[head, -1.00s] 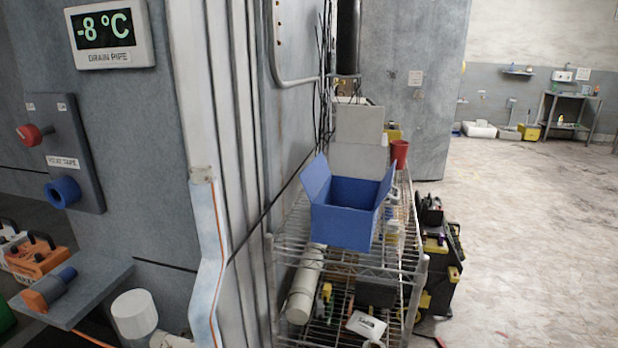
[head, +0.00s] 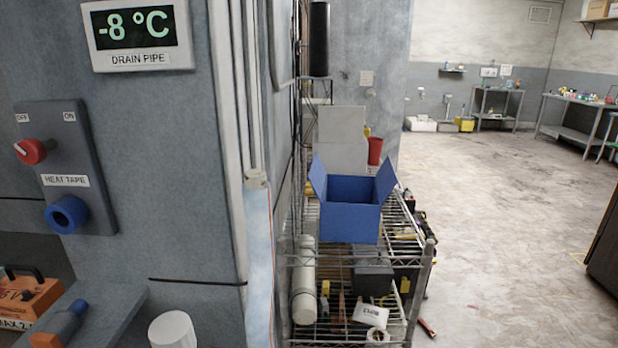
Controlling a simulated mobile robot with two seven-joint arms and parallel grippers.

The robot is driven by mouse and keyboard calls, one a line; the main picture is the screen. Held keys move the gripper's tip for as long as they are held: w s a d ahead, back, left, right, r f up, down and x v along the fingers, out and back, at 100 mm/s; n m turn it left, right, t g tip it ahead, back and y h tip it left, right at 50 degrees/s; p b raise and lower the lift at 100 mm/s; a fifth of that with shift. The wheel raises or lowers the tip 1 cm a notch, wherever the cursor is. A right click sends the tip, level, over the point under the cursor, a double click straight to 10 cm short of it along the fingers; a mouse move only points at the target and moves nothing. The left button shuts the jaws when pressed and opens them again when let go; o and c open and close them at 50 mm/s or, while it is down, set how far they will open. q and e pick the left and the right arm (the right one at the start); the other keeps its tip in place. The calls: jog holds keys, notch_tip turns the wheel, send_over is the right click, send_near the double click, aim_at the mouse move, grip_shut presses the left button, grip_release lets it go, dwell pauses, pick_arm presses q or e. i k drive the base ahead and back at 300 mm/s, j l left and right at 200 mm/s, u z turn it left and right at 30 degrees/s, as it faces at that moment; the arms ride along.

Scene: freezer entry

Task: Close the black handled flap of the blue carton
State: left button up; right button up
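The blue carton (head: 350,222) stands on the top shelf of a wire rack, ahead and a little right of the middle. Its top is open. One flap (head: 318,178) stands up at its left and another flap (head: 385,181) stands up at its right. I cannot make out a black handle on either flap from here. Neither of my grippers shows in the head view.
The wire rack (head: 420,262) holds a white cylinder (head: 304,280), a red cup (head: 375,150) and tools. A grey wall with a heat tape switch box (head: 72,165) is close at left. Open floor (head: 500,190) lies right; a dark brown thing (head: 606,250) stands at the right edge.

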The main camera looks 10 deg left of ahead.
aim_at(315, 175)
jog(key=j, duration=0.45)
jog(key=k+j+z, duration=0.1)
jog(key=j, duration=0.3)
jog(key=k+j, duration=0.15)
jog(key=j, duration=0.25)
